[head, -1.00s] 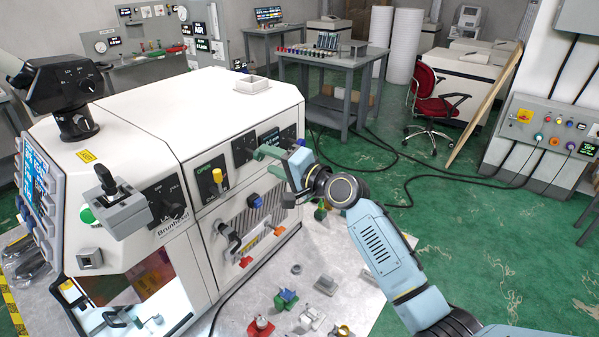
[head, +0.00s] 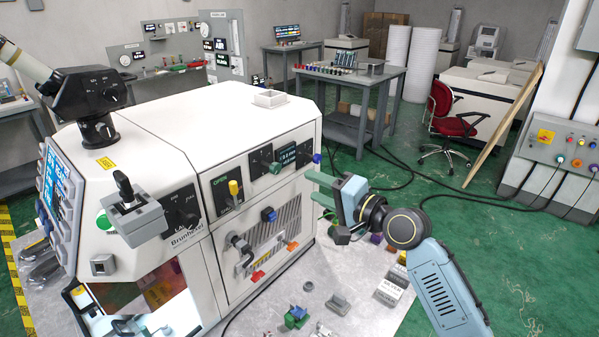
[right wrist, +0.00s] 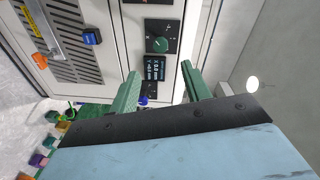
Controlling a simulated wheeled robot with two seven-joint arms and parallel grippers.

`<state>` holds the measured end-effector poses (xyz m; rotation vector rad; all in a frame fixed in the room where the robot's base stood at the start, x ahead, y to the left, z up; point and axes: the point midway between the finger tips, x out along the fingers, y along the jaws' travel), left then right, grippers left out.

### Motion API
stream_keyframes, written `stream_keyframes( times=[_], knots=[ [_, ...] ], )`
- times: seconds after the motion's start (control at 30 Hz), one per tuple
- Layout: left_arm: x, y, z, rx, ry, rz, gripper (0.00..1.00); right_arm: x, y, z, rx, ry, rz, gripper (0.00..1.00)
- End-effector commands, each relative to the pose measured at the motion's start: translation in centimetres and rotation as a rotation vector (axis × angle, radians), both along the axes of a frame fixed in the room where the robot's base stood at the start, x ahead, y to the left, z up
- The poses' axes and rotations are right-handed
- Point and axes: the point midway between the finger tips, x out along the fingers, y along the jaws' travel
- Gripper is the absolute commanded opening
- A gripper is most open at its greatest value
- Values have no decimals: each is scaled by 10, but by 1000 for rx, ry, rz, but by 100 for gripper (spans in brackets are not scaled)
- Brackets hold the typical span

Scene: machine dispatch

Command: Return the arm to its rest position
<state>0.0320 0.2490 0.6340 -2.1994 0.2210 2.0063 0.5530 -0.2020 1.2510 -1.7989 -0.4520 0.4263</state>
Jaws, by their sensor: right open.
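My right gripper (head: 312,187) is open and empty, its two green fingers spread, in front of the right part of the white machine (head: 215,110). It stands apart from the machine's front panel. In the right wrist view the open fingers (right wrist: 159,72) point toward the panel, with nothing between them but the view of a green knob (right wrist: 160,45) and a small display (right wrist: 153,69) beyond. The green knob also shows in the head view (head: 276,167), left of the fingers. My left gripper is not in view.
Small coloured parts, among them a green and blue one (head: 296,317), lie on the pale surface below the machine. A grey table (head: 362,82) stands behind. A red chair (head: 446,122) and a control box (head: 565,145) stand right.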

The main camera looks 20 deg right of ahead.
Motion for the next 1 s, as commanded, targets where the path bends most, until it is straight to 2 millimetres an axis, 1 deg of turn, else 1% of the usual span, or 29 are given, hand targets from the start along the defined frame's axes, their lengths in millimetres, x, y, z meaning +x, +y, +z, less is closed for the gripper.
stream_keyframes(
  times=[0.07, 0.13, 0.17, 0.27, 0.37, 0.4, 0.43, 0.47, 0.5, 0.6, 0.7, 0.8, 1.0],
  knots=[
    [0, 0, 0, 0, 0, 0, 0, 0, 0, -1, -1, 1, 1, 48],
    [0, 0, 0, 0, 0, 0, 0, -4, 3, -7, -25, 9, 6, 48],
    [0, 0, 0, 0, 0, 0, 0, -8, 5, -13, -47, 16, 10, 48],
    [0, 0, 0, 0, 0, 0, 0, -31, 15, -47, -186, 55, 39, 48],
    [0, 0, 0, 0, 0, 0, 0, -75, 26, -98, -415, 122, 96, 48],
    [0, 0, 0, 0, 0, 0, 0, -97, 29, -119, -522, 154, 127, 48],
    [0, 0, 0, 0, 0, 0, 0, -115, 30, -134, -600, 178, 151, 48],
    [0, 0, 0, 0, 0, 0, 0, -132, 29, -147, -677, 203, 177, 48],
    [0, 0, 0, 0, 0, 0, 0, -153, 28, -162, -767, 235, 208, 48],
    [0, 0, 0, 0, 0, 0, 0, -199, 21, -188, -949, 307, 281, 48],
    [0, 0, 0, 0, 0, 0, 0, -236, 13, -203, -1080, 372, 343, 48],
    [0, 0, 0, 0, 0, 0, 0, -268, 4, -212, -1183, 432, 401, 48],
    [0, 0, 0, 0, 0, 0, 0, -327, -13, -220, -1341, 549, 509, 48]
  ],
)
